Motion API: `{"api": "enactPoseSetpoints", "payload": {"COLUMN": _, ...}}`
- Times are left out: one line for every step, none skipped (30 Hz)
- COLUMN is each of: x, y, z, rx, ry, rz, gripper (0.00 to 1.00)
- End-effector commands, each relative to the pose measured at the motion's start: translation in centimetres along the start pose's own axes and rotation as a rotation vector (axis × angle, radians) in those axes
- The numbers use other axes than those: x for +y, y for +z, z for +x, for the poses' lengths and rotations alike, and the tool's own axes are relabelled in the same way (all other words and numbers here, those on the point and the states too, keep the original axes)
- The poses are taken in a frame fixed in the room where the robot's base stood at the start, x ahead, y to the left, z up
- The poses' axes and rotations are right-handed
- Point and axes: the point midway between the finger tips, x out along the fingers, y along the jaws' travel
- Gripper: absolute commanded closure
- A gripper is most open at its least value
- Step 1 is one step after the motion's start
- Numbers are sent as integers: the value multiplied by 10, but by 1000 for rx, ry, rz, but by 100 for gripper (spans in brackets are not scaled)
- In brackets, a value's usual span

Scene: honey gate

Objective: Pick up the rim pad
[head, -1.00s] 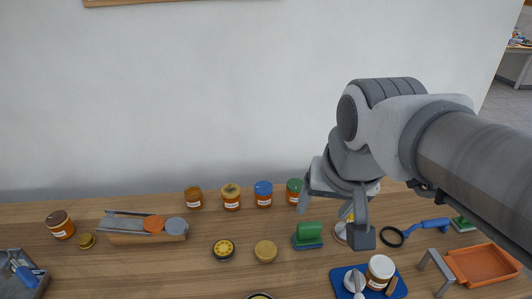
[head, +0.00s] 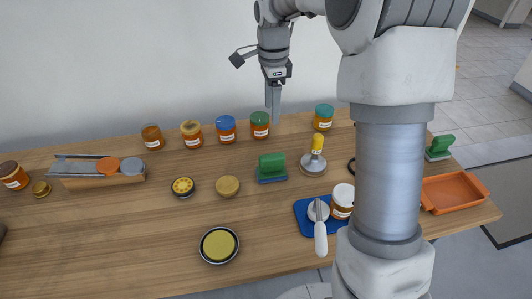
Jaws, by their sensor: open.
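No label marks the rim pad, and I cannot tell which item it is. A round white piece with a long pale handle (head: 319,225) lies on a blue mat (head: 303,217) beside a white-lidded jar (head: 343,198). My gripper (head: 256,88) is open and empty, raised near the wall behind these items. One finger points down in front of the back row of jars.
Several honey jars with coloured lids (head: 226,128) line the back of the wooden table (head: 130,235). A round dish with yellow filling (head: 218,245) lies in front. My arm covers part of the right side.

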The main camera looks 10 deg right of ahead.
Motion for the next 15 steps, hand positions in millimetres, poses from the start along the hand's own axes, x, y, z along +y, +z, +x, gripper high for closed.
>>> {"api": "enactPoseSetpoints", "payload": {"x": -2, "y": 0, "z": 5, "rx": -2, "ry": 5, "rz": 14, "gripper": 28}}
{"api": "enactPoseSetpoints", "payload": {"x": -3, "y": 0, "z": 8, "rx": -2, "ry": 7, "rz": 20, "gripper": 28}}
{"api": "enactPoseSetpoints", "payload": {"x": -3, "y": 0, "z": 13, "rx": -2, "ry": 9, "rz": 26, "gripper": 28}}
{"api": "enactPoseSetpoints", "payload": {"x": -3, "y": 0, "z": 18, "rx": -3, "ry": 10, "rz": 28, "gripper": 28}}
{"api": "enactPoseSetpoints", "payload": {"x": -3, "y": 0, "z": 23, "rx": -3, "ry": 11, "rz": 29, "gripper": 28}}
{"api": "enactPoseSetpoints", "payload": {"x": -2, "y": 0, "z": 31, "rx": -3, "ry": 12, "rz": 28, "gripper": 28}}
{"api": "enactPoseSetpoints", "payload": {"x": -2, "y": -1, "z": 37, "rx": -3, "ry": 11, "rz": 28, "gripper": 28}}
{"api": "enactPoseSetpoints", "payload": {"x": -2, "y": -1, "z": 44, "rx": -2, "ry": 12, "rz": 27, "gripper": 28}}
{"api": "enactPoseSetpoints", "payload": {"x": -2, "y": -1, "z": 53, "rx": -2, "ry": 12, "rz": 27, "gripper": 28}}
{"api": "enactPoseSetpoints", "payload": {"x": -2, "y": -1, "z": 60, "rx": -3, "ry": 13, "rz": 27, "gripper": 28}}
{"api": "enactPoseSetpoints", "payload": {"x": -2, "y": -1, "z": 66, "rx": -3, "ry": 11, "rz": 27, "gripper": 28}}
{"api": "enactPoseSetpoints", "payload": {"x": -2, "y": 0, "z": 75, "rx": -3, "ry": 12, "rz": 27, "gripper": 28}}
{"api": "enactPoseSetpoints", "payload": {"x": -1, "y": 0, "z": 82, "rx": -3, "ry": 12, "rz": 27, "gripper": 28}}
{"api": "enactPoseSetpoints", "payload": {"x": -1, "y": 0, "z": 88, "rx": -3, "ry": 12, "rz": 26, "gripper": 28}}
{"api": "enactPoseSetpoints", "payload": {"x": -2, "y": 0, "z": 96, "rx": -2, "ry": 10, "rz": 26, "gripper": 28}}
